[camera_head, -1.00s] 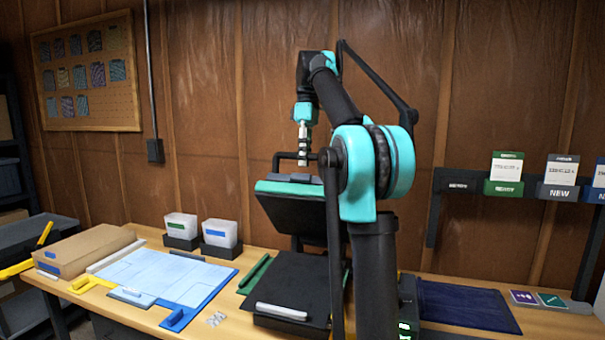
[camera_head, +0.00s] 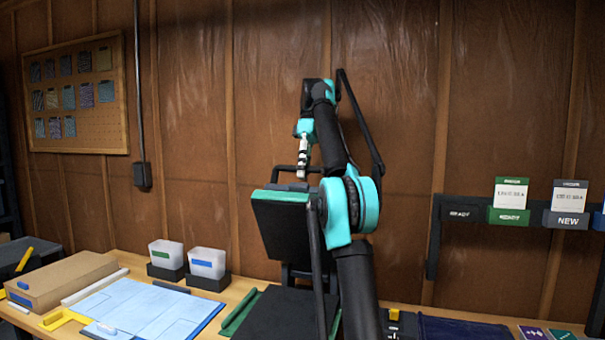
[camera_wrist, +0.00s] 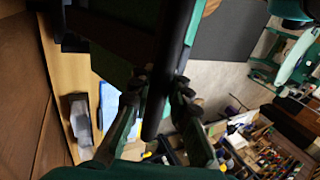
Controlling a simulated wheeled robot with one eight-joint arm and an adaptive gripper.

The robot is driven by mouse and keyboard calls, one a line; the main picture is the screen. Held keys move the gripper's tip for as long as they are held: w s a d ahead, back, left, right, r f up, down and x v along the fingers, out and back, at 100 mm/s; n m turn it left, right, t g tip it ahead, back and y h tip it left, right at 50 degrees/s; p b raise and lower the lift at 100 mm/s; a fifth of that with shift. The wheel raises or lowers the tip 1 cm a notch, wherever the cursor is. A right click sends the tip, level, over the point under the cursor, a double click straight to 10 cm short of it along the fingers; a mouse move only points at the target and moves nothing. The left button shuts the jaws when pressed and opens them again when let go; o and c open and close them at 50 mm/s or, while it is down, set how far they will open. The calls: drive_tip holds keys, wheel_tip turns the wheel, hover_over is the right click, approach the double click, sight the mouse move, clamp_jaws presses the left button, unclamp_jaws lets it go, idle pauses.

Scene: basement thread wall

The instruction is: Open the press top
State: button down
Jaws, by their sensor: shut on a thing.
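The press top (camera_head: 282,228) is a thick black slab with a teal edge. In the head view it stands steeply raised above the black press base (camera_head: 285,312), its dark underside facing me. A black bar handle (camera_head: 278,172) rises at its upper edge. My gripper (camera_head: 303,174) is at that handle, high behind the slab's top edge. In the wrist view my gripper's fingers (camera_wrist: 158,92) are shut on the black bar (camera_wrist: 155,118), one on each side. My arm hides the right part of the press.
Two white bins (camera_head: 207,262) stand left of the press. A pale blue mat (camera_head: 150,312) and a cardboard box (camera_head: 62,282) lie further left. A wall rack (camera_head: 470,214) with cards is on the right. The wooden wall stands close behind the press.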

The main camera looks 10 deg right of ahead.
drive_tip(key=shift+s+r, duration=0.2)
drive_tip(key=c, duration=1.6)
unclamp_jaws()
drive_tip(key=shift+s, duration=0.1)
drive_tip(key=shift+o, duration=0.9)
drive_tip(key=shift+f, duration=0.1)
